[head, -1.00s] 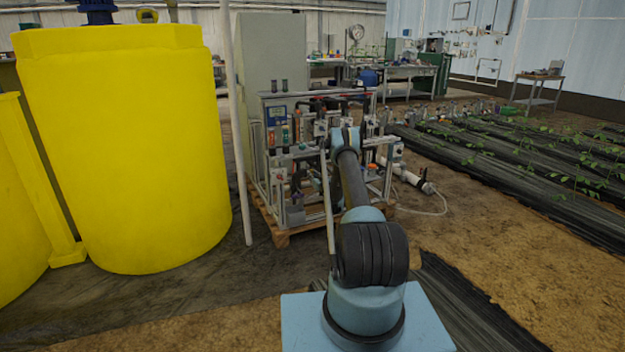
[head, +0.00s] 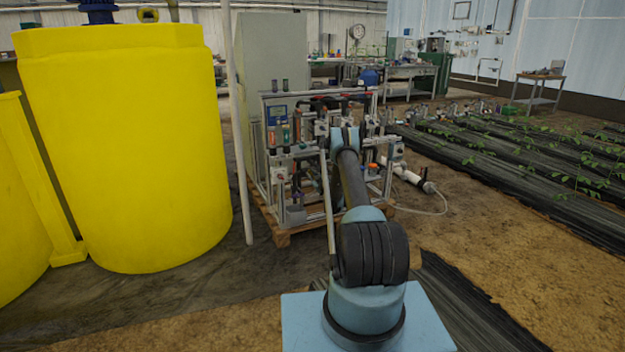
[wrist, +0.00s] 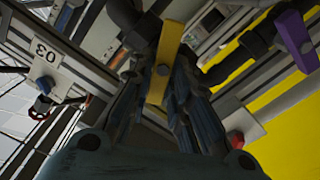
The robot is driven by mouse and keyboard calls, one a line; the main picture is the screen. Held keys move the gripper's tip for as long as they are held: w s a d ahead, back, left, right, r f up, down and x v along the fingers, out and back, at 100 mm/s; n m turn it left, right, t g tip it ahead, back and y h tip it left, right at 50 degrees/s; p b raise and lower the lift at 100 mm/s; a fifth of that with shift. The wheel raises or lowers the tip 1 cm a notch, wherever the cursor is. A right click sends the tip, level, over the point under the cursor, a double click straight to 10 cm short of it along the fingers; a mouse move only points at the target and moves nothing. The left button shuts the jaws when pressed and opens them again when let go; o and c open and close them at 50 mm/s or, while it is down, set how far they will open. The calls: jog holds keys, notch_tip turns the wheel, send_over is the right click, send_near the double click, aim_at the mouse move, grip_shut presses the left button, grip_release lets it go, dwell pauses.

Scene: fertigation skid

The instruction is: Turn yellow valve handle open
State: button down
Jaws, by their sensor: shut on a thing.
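The yellow valve handle (wrist: 168,45) shows in the wrist view as a flat bar with a round bolt near its middle. My gripper (wrist: 163,85) has its dark fingers on either side of the handle and is shut on it. The handle's lower end goes down between the fingers, partly hidden by them. In the head view my arm reaches to the skid frame (head: 262,165), and the arm hides the handle and the fingers there.
A plate marked 03 (wrist: 42,65) and a red part (wrist: 234,139) are nearby. A large yellow tank (head: 125,150) stands left of the skid, with a pale upright pole (head: 237,130) between.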

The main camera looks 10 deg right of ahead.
jog(key=n, duration=0.8)
jog(key=a+f+n, duration=0.1)
jog(key=n, duration=0.3)
jog(key=shift+s+f, duration=0.1)
jog(key=shift+s, duration=0.1)
jog(key=shift+a, duration=0.1)
dwell(0.4)
jog(key=c, duration=1.6)
grip_release()
jog(key=shift+f, duration=0.1)
jog(key=shift+o, duration=0.2)
jog(key=shift+d, duration=0.2)
jog(key=v, duration=1.1)
jog(key=shift+s, duration=0.35)
jog(key=shift+d, duration=0.1)
